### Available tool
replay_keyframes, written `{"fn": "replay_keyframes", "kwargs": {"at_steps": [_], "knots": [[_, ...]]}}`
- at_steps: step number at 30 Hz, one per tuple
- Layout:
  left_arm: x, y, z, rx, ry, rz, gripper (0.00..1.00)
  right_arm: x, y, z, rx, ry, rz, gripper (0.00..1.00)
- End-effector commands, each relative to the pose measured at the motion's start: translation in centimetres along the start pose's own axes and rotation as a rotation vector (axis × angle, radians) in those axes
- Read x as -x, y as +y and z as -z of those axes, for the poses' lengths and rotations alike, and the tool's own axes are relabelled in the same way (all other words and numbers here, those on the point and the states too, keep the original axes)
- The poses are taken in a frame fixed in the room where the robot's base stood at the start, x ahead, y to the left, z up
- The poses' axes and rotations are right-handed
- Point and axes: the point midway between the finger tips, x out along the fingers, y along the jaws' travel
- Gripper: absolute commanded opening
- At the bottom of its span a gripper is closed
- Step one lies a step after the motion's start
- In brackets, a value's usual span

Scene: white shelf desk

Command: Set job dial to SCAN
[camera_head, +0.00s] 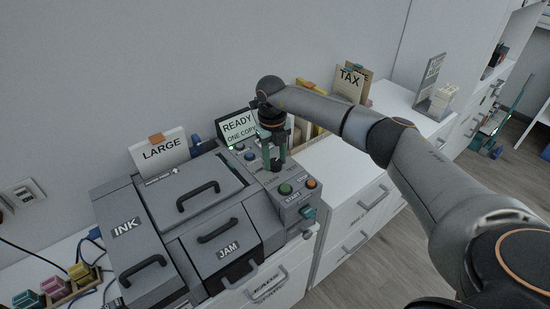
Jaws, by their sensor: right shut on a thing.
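A grey copier (188,222) stands on the white desk, with a control panel (297,203) on its right side. My right gripper (276,163) points down over the panel, with its fingers shut around a small dark knob, which looks like the job dial. The fingers hide most of the dial, and I cannot read its setting or a SCAN label. A screen (238,128) behind the panel reads READY, ONE COPY; my gripper and wrist cover its right part. My left gripper is not in view.
A green button (285,188) and an orange button (311,183) sit close in front of the gripper, and a blue button (250,156) is to its left. A LARGE card (160,152) stands behind the copier. Ink cartridges (53,287) lie at lower left.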

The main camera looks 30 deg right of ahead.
Motion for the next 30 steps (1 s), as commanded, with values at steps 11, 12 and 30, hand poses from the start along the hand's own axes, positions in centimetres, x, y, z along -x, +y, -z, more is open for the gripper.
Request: {"fn": "replay_keyframes", "kwargs": {"at_steps": [11,12,30], "knots": [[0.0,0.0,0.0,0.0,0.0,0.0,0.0,0.1,0.0,-0.1,0.001,-0.003,0.0,0.7],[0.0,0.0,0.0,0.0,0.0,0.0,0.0,0.1,0.0,-0.1,0.001,-0.003,0.0,0.75],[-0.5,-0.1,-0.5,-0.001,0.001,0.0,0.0,5.1,0.0,-0.1,0.002,-0.007,0.0,0.76]]}}
